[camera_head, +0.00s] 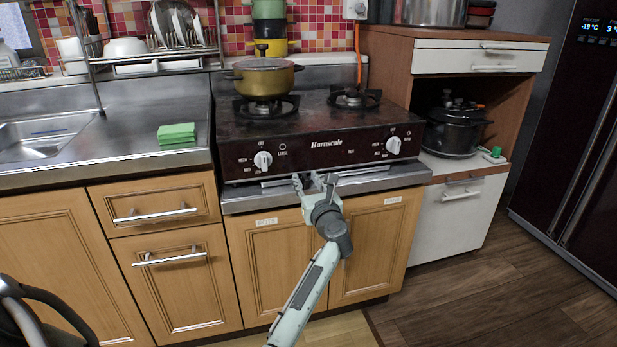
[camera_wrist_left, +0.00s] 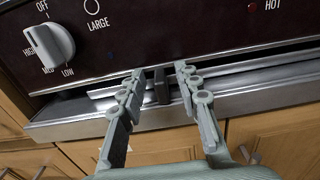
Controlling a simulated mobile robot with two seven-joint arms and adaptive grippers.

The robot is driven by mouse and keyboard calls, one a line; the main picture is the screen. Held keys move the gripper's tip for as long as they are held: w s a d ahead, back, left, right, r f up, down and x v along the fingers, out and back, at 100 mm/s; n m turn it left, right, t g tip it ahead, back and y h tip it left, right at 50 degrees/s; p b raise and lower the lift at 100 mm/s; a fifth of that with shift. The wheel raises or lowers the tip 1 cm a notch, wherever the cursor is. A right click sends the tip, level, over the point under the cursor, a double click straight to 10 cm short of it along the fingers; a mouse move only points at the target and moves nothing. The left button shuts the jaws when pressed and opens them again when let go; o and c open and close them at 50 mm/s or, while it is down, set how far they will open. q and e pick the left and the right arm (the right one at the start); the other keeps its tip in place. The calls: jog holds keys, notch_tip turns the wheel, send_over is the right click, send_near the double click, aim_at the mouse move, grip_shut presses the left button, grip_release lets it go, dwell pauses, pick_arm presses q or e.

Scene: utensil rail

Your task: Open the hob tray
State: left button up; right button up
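The stove (camera_head: 322,143) has a dark front panel with two white knobs. The hob tray (camera_head: 275,182) shows as a thin silver edge in the slot under that panel; it also shows in the left wrist view (camera_wrist_left: 240,72). A small dark upright tab (camera_wrist_left: 162,86) stands at the tray's front. My left gripper (camera_head: 314,180) is at the tray front, below the panel's middle. In the left wrist view its two fingers (camera_wrist_left: 160,80) are apart, one on each side of the tab, with gaps visible. My right gripper is in neither view.
A gold pot (camera_head: 263,80) sits on the left burner. A steel counter edge (camera_head: 370,183) runs just below the tray slot, above wooden cabinet doors (camera_head: 370,245). A green sponge (camera_head: 176,132) lies on the counter at left. The floor in front at right is clear.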

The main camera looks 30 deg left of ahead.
pick_arm(q)
jog(key=shift+c, duration=0.7)
grip_shut()
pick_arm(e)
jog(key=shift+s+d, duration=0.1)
